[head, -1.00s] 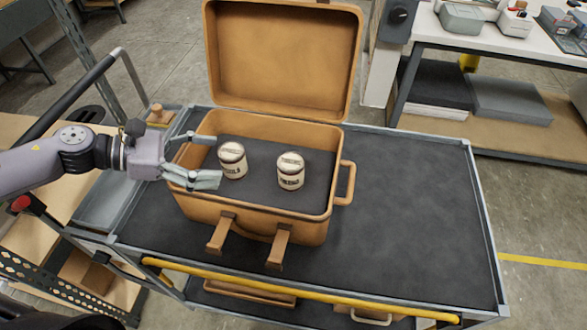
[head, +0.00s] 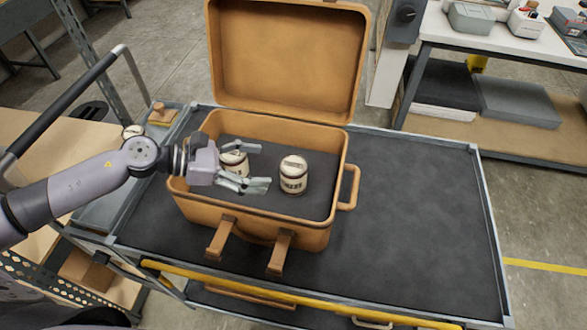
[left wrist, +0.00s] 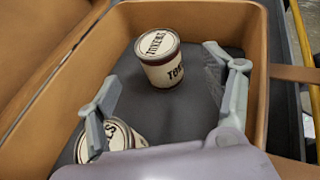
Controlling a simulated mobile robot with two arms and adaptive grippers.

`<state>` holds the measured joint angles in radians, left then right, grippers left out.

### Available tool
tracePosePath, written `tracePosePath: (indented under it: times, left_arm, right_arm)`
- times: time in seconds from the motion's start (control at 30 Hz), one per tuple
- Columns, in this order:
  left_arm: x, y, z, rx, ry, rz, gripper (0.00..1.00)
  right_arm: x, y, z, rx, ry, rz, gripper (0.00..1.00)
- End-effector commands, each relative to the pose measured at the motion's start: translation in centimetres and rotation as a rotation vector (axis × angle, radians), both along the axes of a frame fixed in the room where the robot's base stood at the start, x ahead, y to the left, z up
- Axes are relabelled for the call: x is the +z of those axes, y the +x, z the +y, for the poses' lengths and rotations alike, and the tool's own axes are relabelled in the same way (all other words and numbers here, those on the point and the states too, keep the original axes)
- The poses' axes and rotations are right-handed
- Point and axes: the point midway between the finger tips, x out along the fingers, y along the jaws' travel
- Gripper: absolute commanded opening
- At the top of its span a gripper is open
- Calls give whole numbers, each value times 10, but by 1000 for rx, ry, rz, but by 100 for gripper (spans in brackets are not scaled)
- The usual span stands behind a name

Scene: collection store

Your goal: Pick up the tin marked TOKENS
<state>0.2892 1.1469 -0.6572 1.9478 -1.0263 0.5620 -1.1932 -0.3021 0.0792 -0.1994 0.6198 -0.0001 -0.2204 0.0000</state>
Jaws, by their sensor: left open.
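The tin marked TOKENS (left wrist: 161,58) stands upright on the dark floor of the open tan case (head: 340,190). It is cream with dark bands, and it is the right-hand tin (head: 294,175) in the head view. A second, similar tin (head: 234,163) stands to its left, partly hidden by my gripper. In the left wrist view only the letters "LS" of its label (left wrist: 122,135) show clearly. My left gripper (head: 264,166) is open and empty. Its fingers point at the TOKENS tin, with a gap before it. My right gripper is not in view.
The case lid (head: 285,60) stands raised behind. The cart's dark top (head: 420,210) is clear to the right. A wooden-handled object (head: 159,113) lies left of the case.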

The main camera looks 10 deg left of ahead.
Motion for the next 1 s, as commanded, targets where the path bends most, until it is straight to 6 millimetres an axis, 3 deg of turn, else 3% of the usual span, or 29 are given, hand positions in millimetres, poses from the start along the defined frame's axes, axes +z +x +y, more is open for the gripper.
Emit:
tracePosePath:
  times: [0.1,0.43,0.7,1.0]
  left_arm:
    - [-3,8,-19,-2,-3,-1,74]
    - [-14,18,-38,0,0,1,74]
    - [-24,35,-69,0,-2,2,74]
    - [-31,39,-77,0,1,0,74]
  right_arm:
    - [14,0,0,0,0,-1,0]
    - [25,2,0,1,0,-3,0]
    - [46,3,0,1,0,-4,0]
    - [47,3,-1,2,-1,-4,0]
